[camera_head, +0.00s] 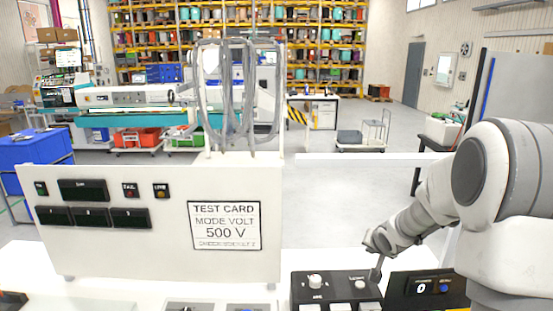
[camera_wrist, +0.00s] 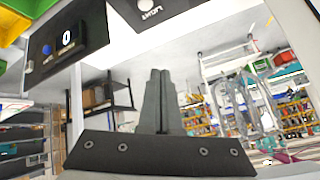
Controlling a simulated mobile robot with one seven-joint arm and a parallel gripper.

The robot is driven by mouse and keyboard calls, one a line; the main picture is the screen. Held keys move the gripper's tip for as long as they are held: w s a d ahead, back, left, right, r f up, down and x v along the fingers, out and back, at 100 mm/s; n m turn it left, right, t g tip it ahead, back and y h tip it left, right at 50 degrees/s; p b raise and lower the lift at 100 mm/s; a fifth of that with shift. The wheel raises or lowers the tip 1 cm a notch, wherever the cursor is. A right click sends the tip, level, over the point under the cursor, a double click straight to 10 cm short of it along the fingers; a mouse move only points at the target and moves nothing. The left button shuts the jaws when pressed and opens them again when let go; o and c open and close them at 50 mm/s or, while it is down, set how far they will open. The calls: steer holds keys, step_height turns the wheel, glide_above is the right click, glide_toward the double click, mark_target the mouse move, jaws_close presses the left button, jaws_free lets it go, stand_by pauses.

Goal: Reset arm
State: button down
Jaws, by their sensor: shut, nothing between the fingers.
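My arm comes in from the right in the head view, and my gripper (camera_head: 376,268) hangs at its end, pointing down at a black control box (camera_head: 335,287) with a white knob on the white table. In the wrist view my gripper (camera_wrist: 160,75) shows its two dark fingers side by side and closed, with nothing between them. The tips are near the edge of the control box (camera_wrist: 130,12) there; whether they touch it I cannot tell.
A white test panel (camera_head: 150,220) with black displays and a test card (camera_head: 225,226) stands at left. Grey cable coils (camera_head: 235,95) hang above it. A black counter box (camera_head: 418,287) reading 0 sits beside the control box. Open floor (camera_head: 350,185) lies beyond the table.

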steer(key=s+a+r+n+h+b, duration=0.1)
steer(key=s+a+r, duration=0.1)
steer(key=s+r, duration=0.55)
steer(key=s+a+n+g+b, duration=0.1)
steer(key=s+a, duration=0.2)
steer(key=s, duration=0.5)
steer(key=s+a+r+n+g+y+b, duration=0.1)
steer(key=s+a+n, duration=0.1)
steer(key=s, duration=0.7)
steer(key=s+a+r+n+g+y+b, duration=0.1)
steer(key=s+a+n, duration=0.1)
steer(key=s+a, duration=0.3)
steer(key=s, duration=0.4)
steer(key=shift+s+r, duration=0.2)
steer(key=shift+r, duration=0.05)
steer(key=shift+a, duration=0.1)
